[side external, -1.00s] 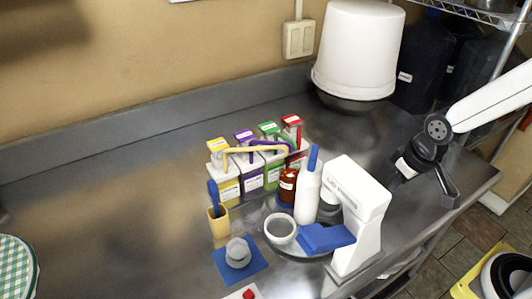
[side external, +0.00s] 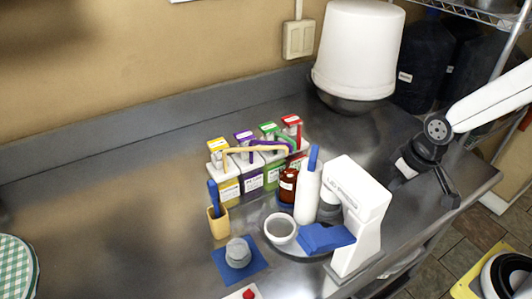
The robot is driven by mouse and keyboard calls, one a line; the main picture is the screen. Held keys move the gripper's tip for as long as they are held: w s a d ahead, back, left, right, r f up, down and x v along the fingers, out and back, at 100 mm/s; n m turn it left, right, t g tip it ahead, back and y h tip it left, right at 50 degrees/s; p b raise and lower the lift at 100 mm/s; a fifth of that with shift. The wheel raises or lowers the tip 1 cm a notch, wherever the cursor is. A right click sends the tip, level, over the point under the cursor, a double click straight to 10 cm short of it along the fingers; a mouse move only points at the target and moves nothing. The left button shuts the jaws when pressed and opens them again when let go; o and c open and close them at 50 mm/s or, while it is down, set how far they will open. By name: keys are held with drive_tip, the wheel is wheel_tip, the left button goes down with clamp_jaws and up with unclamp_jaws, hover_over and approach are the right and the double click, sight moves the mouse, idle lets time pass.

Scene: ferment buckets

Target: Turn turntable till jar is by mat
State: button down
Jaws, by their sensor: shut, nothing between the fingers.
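A round turntable (side external: 290,252) stands near the counter's front edge. It carries a white bowl (side external: 280,228), a brown jar with a white label (side external: 288,188), a white bottle with a blue top (side external: 308,198) and a pale grey-lidded container (side external: 329,205). The brown jar is at the back of this group, partly hidden by the bottle. A blue square mat (side external: 258,265) lies to the left of the turntable with a grey cup (side external: 238,252) on it. My gripper (side external: 450,197) is shut and empty, at the right, well away from the turntable.
A white device with a blue part (side external: 362,210) stands over the turntable's right side. A yellow holder with a blue tool (side external: 218,222) and several colour-lidded boxes (side external: 250,175) stand behind. A large white bucket (side external: 355,50) is at the back. The left counter is mostly clear.

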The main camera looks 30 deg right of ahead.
drive_tip(key=c, duration=0.8)
unclamp_jaws()
drive_tip(key=shift+w+r, duration=0.1)
drive_tip(key=o, duration=0.4)
drive_tip(key=shift+w+a+r, duration=0.1)
drive_tip(key=shift+w+a, duration=0.05)
drive_tip(key=shift+w, duration=0.05)
drive_tip(key=o, duration=0.4)
drive_tip(key=shift+w+a+r+n, duration=0.2)
drive_tip(key=shift+w+a+r, duration=0.1)
drive_tip(key=shift+w, duration=0.2)
drive_tip(key=shift+w+a+r+n, duration=0.2)
drive_tip(key=shift+w+r, duration=0.1)
drive_tip(key=shift+w, duration=0.15)
wheel_tip(320, 180, up, 12)
drive_tip(key=n+g, duration=0.2)
drive_tip(key=n, duration=0.6)
hover_over(314, 152)
drive_tip(key=shift+d+r, duration=0.15)
drive_tip(key=shift+d, duration=0.05)
drive_tip(key=shift+a+r+g, duration=0.25)
drive_tip(key=shift+a+g, duration=0.05)
drive_tip(key=shift+f, duration=0.1)
